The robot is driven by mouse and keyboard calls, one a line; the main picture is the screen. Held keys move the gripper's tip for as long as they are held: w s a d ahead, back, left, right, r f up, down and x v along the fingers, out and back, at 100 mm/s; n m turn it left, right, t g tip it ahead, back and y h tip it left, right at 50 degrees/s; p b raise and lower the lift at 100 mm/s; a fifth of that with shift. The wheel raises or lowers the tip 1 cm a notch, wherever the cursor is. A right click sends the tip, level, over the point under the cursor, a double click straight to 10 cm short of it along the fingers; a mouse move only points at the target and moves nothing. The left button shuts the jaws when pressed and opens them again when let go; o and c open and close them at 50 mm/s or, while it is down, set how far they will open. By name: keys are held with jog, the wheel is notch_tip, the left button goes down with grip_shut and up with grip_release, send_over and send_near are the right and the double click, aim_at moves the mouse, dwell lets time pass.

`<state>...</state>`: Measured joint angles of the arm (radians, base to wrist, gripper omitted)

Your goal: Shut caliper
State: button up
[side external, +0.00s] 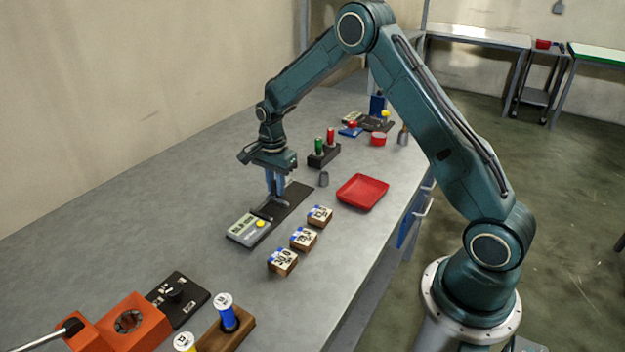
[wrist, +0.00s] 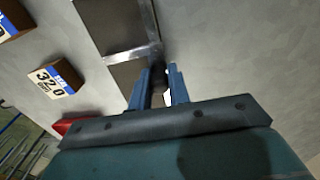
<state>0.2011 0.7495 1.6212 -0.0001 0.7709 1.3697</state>
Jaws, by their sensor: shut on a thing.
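The caliper lies on a dark base plate on the bench. Its grey display box (side external: 248,229) with a yellow button is at the near left end of the plate in the side external view. My gripper (side external: 275,190) is over the plate, pointing down, with its blue fingers at the caliper's part beyond the display. In the wrist view, metal strips (wrist: 133,52) of the caliper run over the dark plate (wrist: 103,25). My gripper (wrist: 160,75) is shut there on a small dark part at the strips' end. The fingers hide most of this part, and the jaw gap is not clear.
Several labelled wooden blocks (side external: 304,239) line the plate's right side. A black holder (side external: 323,155) with green and red items stands behind. The bench to the left is clear.

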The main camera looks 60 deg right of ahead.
aim_at(263, 205)
jog(key=shift+a, duration=2.8)
jog(key=o, duration=0.8)
jog(key=shift+o, duration=0.2)
jog(key=shift+r, duration=0.1)
jog(key=shift+r, duration=3.45)
